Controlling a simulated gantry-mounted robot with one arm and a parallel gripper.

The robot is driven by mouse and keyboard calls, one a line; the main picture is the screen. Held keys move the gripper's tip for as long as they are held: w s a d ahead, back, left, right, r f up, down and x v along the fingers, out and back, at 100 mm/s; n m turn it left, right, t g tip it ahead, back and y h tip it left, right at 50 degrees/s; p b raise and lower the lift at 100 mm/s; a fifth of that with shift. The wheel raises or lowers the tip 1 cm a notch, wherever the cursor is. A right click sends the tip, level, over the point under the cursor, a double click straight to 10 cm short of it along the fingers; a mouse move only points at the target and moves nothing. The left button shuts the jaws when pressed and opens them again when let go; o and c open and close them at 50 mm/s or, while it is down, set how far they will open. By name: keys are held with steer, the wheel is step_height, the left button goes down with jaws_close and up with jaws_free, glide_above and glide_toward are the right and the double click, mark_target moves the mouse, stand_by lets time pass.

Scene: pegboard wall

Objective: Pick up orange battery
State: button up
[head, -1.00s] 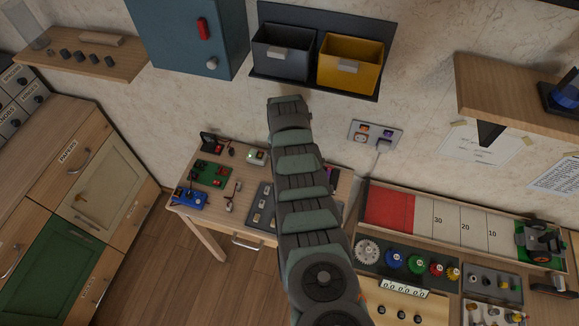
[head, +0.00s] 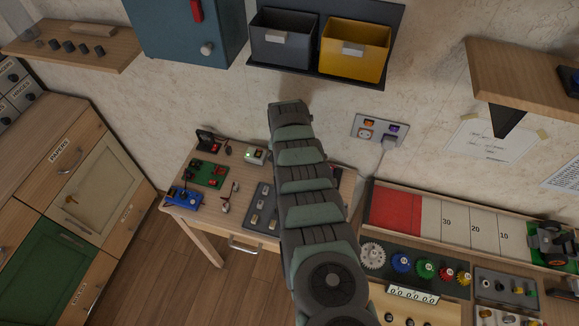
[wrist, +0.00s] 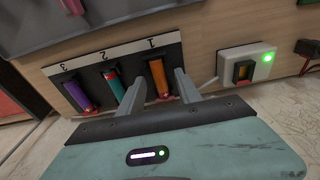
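The orange battery (wrist: 158,78) sits in slot 1 of a numbered holder (wrist: 173,51) in the wrist view. My gripper (wrist: 161,84) is open, with one finger on each side of the orange battery as the picture shows it. I cannot tell whether the fingers touch it or are level with it. In the head view my arm covers the gripper and the orange battery.
A teal and red battery (wrist: 115,84) sits in slot 2, close beside my left finger. A purple battery (wrist: 77,97) sits in slot 3. A white device (wrist: 246,62) with a lit green light stands right of the holder.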

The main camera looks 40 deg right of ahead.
jaws_close()
steer(key=shift+r, duration=0.15)
stand_by(0.5)
